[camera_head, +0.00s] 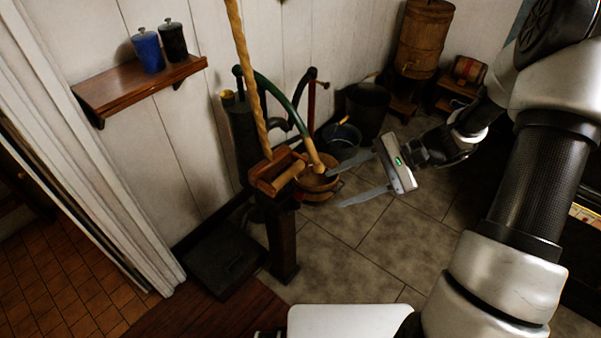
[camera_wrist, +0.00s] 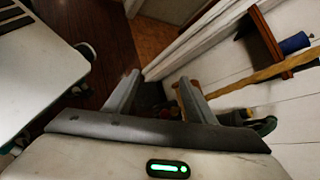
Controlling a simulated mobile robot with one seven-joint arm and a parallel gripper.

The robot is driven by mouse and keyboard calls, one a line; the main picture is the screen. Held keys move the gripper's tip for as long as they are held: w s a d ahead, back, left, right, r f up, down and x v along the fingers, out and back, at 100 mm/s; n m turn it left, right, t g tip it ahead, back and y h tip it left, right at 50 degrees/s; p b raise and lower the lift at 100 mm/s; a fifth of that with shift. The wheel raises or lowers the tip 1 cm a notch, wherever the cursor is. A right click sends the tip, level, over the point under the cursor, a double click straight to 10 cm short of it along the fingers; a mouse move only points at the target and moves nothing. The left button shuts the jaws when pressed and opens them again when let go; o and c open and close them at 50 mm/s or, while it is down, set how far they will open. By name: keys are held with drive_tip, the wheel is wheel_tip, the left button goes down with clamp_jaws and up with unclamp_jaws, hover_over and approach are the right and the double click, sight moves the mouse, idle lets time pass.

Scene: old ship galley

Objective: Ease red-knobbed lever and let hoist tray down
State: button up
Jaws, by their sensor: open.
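My gripper (camera_head: 337,188) is open, its two fingers pointing left towards a wooden post (camera_head: 283,235) and apart from it. Nothing is between the fingers in the wrist view (camera_wrist: 158,78). A small wooden box with a roller (camera_head: 278,172) tops the post, and a thick rope (camera_head: 243,60) runs up from it. A green curved handle with a pale wooden grip (camera_head: 318,158) arches down just beside the box. A small red spot shows low beside the post, but I cannot tell whether it is the lever's knob. I cannot make out the hoist tray clearly.
A wall shelf (camera_head: 140,88) holds a blue canister (camera_head: 148,52) and a black one. A dark bucket (camera_head: 368,108), a smaller pail (camera_head: 342,140) and a wooden barrel (camera_head: 424,35) stand behind. Tiled floor (camera_head: 350,260) is clear below my gripper. A doorway is at left.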

sight(299, 194)
drive_tip(key=w+d+f+m+t+y+b, duration=0.25)
drive_tip(key=f+m+t, duration=0.3)
drive_tip(key=f, duration=0.55)
drive_tip(key=w+d+f+m+t+y+b, duration=0.2)
drive_tip(key=w+f+m+t+b, duration=0.3)
drive_tip(key=f, duration=0.6)
drive_tip(key=shift+m+g+h, duration=0.25)
drive_tip(key=shift+m+g, duration=0.1)
drive_tip(key=shift+g, duration=0.3)
drive_tip(key=x, duration=1.7)
drive_tip(key=shift+s+a+r, duration=0.15)
drive_tip(key=shift+s+r, duration=0.1)
drive_tip(key=shift+s, duration=0.15)
clamp_jaws()
